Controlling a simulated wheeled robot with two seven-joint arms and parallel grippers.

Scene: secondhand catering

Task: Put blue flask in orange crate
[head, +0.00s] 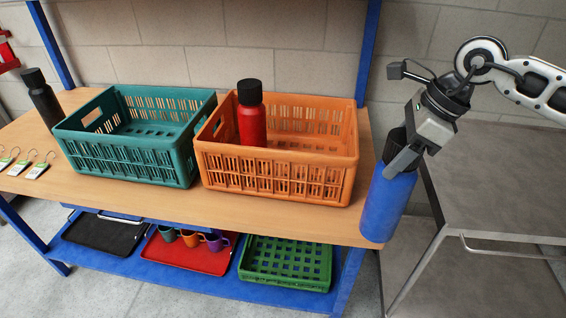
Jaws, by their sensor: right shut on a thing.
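The blue flask (386,207) has a dark cap and stands out at the right end of the wooden shelf, upright with a slight tilt. My right gripper (399,160) is shut on it near its top and hides part of the cap. Whether the flask touches the shelf edge I cannot tell. The orange crate (275,176) sits on the shelf to the left of the flask. A red flask (251,122) with a black cap stands upright inside the crate, toward its left side. My left gripper is not in view.
A teal crate (128,156) stands left of the orange one, with a black flask (41,99) beyond it. Tags (38,167) lie at the shelf's left. A blue upright (368,50) rises behind the orange crate. A grey metal table (500,180) stands at right.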

